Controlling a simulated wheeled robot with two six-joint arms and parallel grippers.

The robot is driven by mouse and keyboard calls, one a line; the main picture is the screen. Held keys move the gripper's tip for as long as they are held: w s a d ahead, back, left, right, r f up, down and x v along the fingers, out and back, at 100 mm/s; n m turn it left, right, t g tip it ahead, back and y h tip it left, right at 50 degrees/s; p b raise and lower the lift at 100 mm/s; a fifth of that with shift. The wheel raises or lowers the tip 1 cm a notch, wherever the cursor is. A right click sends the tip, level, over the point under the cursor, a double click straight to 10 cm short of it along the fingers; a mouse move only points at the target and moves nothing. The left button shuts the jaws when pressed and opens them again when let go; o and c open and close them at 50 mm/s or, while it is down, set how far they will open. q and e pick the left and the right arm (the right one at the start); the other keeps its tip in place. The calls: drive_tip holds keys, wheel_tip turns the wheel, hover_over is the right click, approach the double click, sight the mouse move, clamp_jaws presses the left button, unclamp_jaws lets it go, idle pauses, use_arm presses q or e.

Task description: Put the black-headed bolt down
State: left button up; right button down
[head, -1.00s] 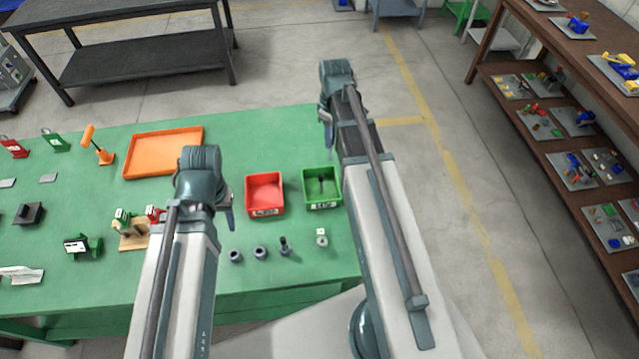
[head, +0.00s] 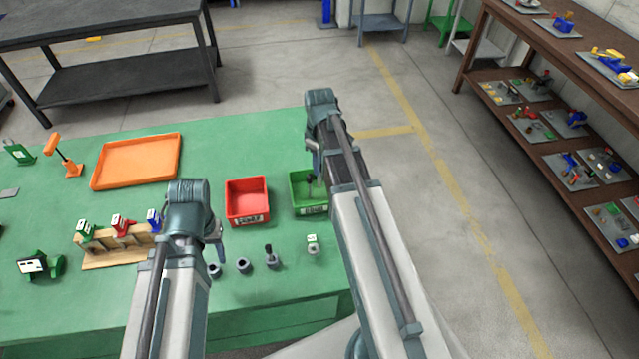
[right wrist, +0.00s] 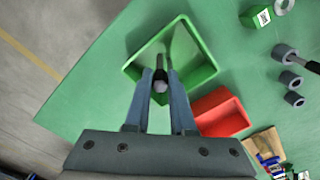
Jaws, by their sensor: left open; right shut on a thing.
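The black-headed bolt (right wrist: 160,68) is between the fingertips of my right gripper (right wrist: 161,80) in the right wrist view, with a dark part and a lighter grey end showing. My right gripper is shut on it, over the green bin (right wrist: 207,72). In the head view, the bolt (head: 311,183) shows as a small dark shape at the green bin (head: 311,207), below my right gripper (head: 316,168). I cannot tell whether it touches the bin floor. My left gripper (head: 217,242) is open and empty above the table, partly hidden by its own wrist.
A red bin (head: 247,218) stands left of the green bin. A wooden stand (head: 115,255) and an orange tray (head: 138,184) are left.

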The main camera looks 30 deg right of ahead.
drive_tip(key=b, duration=0.4)
hover_over(319, 187)
drive_tip(key=shift+w+d+f, duration=0.1)
drive_tip(key=shift+f, duration=1)
drive_tip(key=shift+w+d+f, duration=0.1)
drive_tip(key=shift+f, duration=0.95)
drive_tip(key=shift+f, duration=0.15)
drive_tip(key=c, duration=0.8)
unclamp_jaws()
drive_tip(key=shift+o, duration=0.2)
wheel_tip(319, 187, up, 12)
drive_tip(key=p, duration=1.2)
drive_tip(key=shift+r, duration=0.25)
